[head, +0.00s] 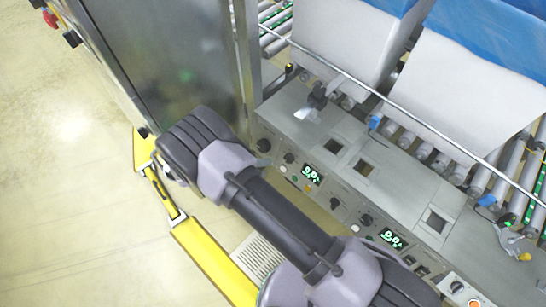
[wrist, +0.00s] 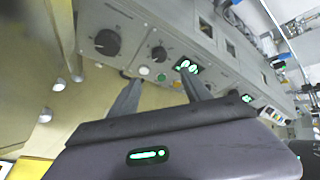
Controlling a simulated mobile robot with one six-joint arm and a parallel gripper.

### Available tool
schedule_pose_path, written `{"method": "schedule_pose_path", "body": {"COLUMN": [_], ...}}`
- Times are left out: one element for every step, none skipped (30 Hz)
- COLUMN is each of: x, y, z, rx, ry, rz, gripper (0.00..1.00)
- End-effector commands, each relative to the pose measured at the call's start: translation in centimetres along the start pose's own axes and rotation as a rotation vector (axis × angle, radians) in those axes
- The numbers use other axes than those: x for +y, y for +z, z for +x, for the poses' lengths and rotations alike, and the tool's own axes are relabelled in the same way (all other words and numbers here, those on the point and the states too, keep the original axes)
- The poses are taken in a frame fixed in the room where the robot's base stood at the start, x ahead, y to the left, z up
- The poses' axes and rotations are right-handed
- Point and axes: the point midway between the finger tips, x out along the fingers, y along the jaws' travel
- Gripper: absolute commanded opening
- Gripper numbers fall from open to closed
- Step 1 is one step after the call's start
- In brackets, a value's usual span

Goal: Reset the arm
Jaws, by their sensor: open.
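My arm (head: 285,222) reaches across the head view from the lower right to the upper left, in front of the machine's control panel (head: 322,188). My gripper is hidden behind my own arm links in the head view. In the wrist view my gripper (wrist: 160,79) is open, its two grey fingers apart with nothing between them. The fingertips point toward the control panel, near its lower edge. Whether they touch the panel cannot be told.
Knobs (wrist: 107,42) and green displays line the panel. A metal cabinet (head: 165,60) stands at the upper left. Yellow floor guards (head: 205,258) lie below. Open floor (head: 65,200) is at left.

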Motion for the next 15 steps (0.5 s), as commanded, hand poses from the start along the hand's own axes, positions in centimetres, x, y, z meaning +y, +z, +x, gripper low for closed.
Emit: {"method": "schedule_pose_path", "body": {"x": [-0.1, -0.1, -0.1, -0.1, -0.1, 0.0, 0.0, 0.0, 0.0, 0.0, 0.0, 0.0, 0.0, 0.0, 0.0], "y": [0.1, 0.1, 0.1, 0.1, 0.1, 0.0, 0.0, 0.0, 0.0, 0.0, -0.1, -0.1, -0.1, -0.1, -0.1], "z": [-1.3, -1.9, -2.4, -2.8, -3.1, -3.4, -3.5, -3.6, -3.6, -3.6, -3.6, -3.6, -3.5, -3.5, -3.5], "rx": [-0.001, -0.001, -0.001, 0.000, 0.000, 0.000, 0.000, 0.001, 0.001, 0.001, 0.001, 0.001, 0.001, 0.001, 0.001], "ry": [0.002, 0.001, 0.001, 0.001, 0.001, 0.001, 0.000, 0.000, 0.000, -0.001, -0.001, -0.001, -0.001, -0.001, -0.001], "rz": [-0.001, -0.001, 0.000, 0.000, 0.000, -0.001, -0.001, -0.001, -0.001, -0.001, -0.001, -0.001, -0.001, -0.001, -0.001], "gripper": [0.57, 0.57, 0.57, 0.57, 0.57, 0.57, 0.57, 0.57, 0.57, 0.57, 0.57, 0.57, 0.57, 0.57, 0.57]}}
